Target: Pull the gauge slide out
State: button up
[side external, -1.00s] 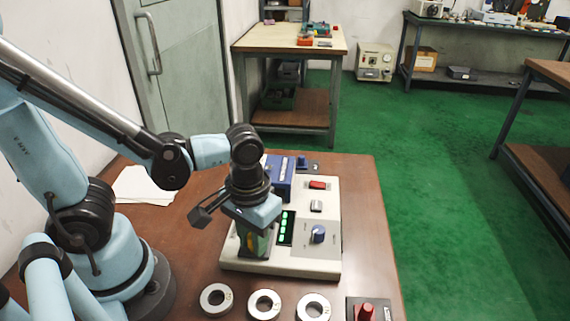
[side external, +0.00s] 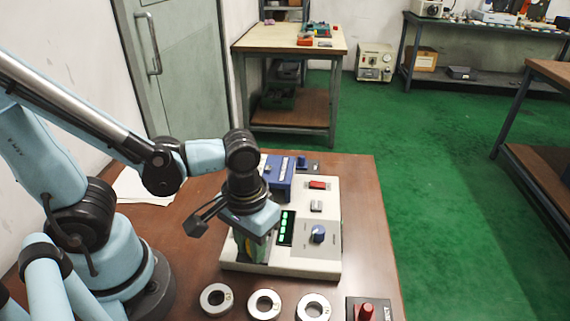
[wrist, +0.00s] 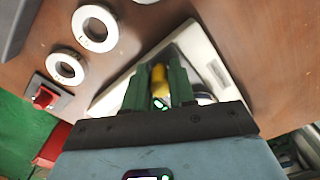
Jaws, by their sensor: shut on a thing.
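The pale tester box (side external: 290,258) stands on the brown table, with a blue block, a red switch, a lit green strip and a blue knob on top. My gripper (side external: 252,256) points down at the box's left part. In the wrist view its two green fingers (wrist: 158,80) are shut on a yellow piece (wrist: 159,73), apparently the grip of the gauge slide. The rest of the slide is hidden by the fingers and the gripper body, so I cannot tell how far out it is.
Several steel rings, one of them here (side external: 264,304), lie along the table's front. A red button box (side external: 366,311) stands at the front right. White paper (side external: 140,187) lies at the back left. The table right of the box is clear.

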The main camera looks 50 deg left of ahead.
jog(key=shift+d, duration=0.25)
jog(key=o, duration=0.7)
jog(key=shift+a+r, duration=0.1)
jog(key=shift+r, duration=3.4)
jog(key=w+a+t, duration=0.1)
jog(key=w+a+m+t, duration=0.1)
jog(key=w, duration=0.1)
jog(key=w+a+t, duration=0.1)
jog(key=shift+w+a+r+t+h, duration=0.25)
jog(key=shift+a+r+t+h, duration=0.05)
jog(key=shift+a+r+h, duration=0.1)
jog(key=w+a+r+m+t, duration=0.2)
jog(key=w+a+t, duration=0.1)
jog(key=a, duration=0.1)
jog(key=shift+w+a+t+y, duration=0.2)
jog(key=shift+w+t+y, duration=0.1)
